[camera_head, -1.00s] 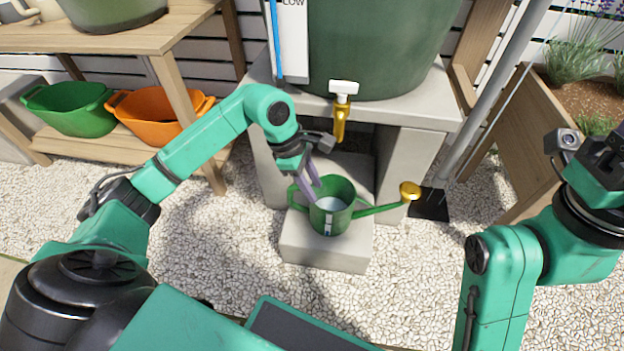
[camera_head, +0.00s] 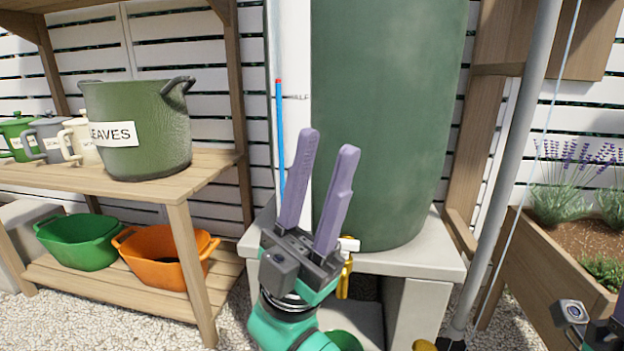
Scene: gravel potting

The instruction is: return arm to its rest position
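My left gripper (camera_head: 320,190) is raised in the middle of the head view, fingers pointing up, in front of the large green water barrel (camera_head: 400,120). Its two purple fingers are apart with nothing between them. It hides part of the brass tap (camera_head: 344,277) with its white handle. The green watering can (camera_head: 344,341) shows only as a sliver at the bottom edge, below the tap, with its gold spout head (camera_head: 424,345) beside it.
A wooden shelf (camera_head: 205,178) at left holds a green LEAVES pot (camera_head: 135,130) and several small cans. Below are a green tub (camera_head: 80,245) and an orange tub (camera_head: 160,262). A grey pole (camera_head: 515,150) and a wooden lavender planter (camera_head: 540,262) stand at right.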

